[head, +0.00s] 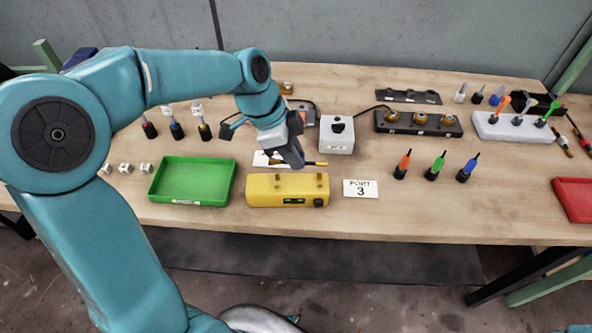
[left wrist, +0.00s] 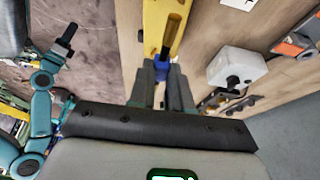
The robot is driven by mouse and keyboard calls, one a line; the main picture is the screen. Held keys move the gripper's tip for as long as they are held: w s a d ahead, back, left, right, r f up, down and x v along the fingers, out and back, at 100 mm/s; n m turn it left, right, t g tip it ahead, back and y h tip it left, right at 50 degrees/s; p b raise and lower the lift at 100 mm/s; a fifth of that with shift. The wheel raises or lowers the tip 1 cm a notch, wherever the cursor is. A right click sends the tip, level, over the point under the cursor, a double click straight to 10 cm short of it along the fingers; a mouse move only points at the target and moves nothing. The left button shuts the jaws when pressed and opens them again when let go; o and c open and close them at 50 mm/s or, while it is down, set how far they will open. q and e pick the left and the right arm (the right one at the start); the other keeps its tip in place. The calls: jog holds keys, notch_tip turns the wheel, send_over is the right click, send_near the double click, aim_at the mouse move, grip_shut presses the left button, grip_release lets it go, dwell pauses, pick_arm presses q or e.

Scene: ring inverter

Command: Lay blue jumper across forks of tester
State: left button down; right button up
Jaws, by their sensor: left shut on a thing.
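The tester is a yellow box (head: 258,198) near the front middle of the table, with two small forks on its top and a dark display and knob on its front. My left gripper (head: 298,160) is just behind and above it, pointing down, shut on the blue jumper. In the left wrist view the jumper's blue middle (left wrist: 164,70) sits between the fingers, and its thin rod end (left wrist: 172,32) reaches over the yellow tester (left wrist: 153,22).
A green tray (head: 158,189) stands left of the tester, a PORT 3 card (head: 360,188) right of it. A white box (head: 337,146) with a black knob stands behind. Orange, green and blue-tipped tools (head: 434,167) stand upright to the right.

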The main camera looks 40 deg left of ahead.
aim_at(302, 184)
pick_arm(q)
jog(key=shift+f, duration=0.7)
notch_tip(302, 184, down, 4)
jog(key=shift+f, duration=0.1)
jog(key=shift+w+f, duration=0.1)
jog(key=shift+f, duration=0.2)
jog(key=shift+s, duration=0.2)
jog(key=shift+w+f+b, duration=0.15)
jog(key=shift+f+b, duration=0.1)
jog(key=shift+b, duration=0.15)
jog(key=c, duration=1.1)
grip_release()
jog(key=shift+r, duration=0.1)
jog(key=shift+o, duration=0.2)
jog(key=shift+r, duration=0.1)
